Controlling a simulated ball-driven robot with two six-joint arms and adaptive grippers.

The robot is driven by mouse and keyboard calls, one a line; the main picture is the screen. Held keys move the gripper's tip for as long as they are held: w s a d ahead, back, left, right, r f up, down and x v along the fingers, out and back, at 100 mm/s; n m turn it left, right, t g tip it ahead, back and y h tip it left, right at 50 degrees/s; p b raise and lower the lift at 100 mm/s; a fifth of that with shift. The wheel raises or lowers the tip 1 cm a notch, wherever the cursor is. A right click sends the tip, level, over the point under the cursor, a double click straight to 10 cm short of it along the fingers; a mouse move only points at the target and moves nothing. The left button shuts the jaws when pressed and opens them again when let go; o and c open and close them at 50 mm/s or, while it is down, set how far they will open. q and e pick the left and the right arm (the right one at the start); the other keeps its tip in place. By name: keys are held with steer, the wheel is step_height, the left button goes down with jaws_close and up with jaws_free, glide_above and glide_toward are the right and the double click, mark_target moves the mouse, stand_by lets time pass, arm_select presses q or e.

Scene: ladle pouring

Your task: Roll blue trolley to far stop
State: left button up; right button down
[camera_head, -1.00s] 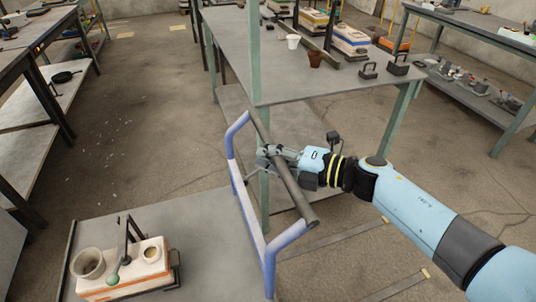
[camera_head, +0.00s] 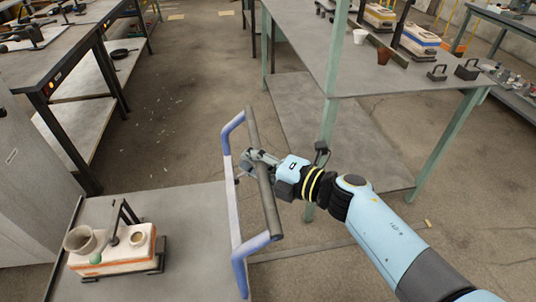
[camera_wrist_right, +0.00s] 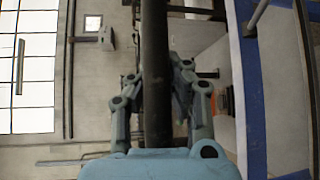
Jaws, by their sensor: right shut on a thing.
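The blue trolley's frame (camera_head: 233,215) stands in the lower middle of the head view, with a dark push bar (camera_head: 267,203) across its top. Its grey deck (camera_head: 190,205) reaches to the lower left. My right gripper (camera_head: 258,165) is shut on the push bar. In the right wrist view the bar (camera_wrist_right: 156,60) runs between both fingers (camera_wrist_right: 158,95). The blue and white frame also shows at the right of that view (camera_wrist_right: 250,90). My left gripper is not in view. No stop can be made out clearly.
A mould box (camera_head: 115,258) with a cup rides on the deck. A green-legged table (camera_head: 400,75) stands close on the far right, with a low shelf (camera_head: 325,125). A dark workbench (camera_head: 70,65) is at the left. Open floor (camera_head: 190,90) lies between them.

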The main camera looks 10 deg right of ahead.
steer(key=shift+w+a+r, duration=0.35)
steer(key=shift+a+r, duration=0.2)
steer(key=shift+a, duration=0.1)
steer(key=c, duration=1.2)
jaws_free()
steer(key=shift+s, duration=0.2)
steer(key=shift+o, duration=0.4)
steer(key=shift+f, duration=0.2)
steer(key=v, duration=1.2)
steer(key=shift+s+f, duration=0.1)
steer(key=shift+f, duration=0.05)
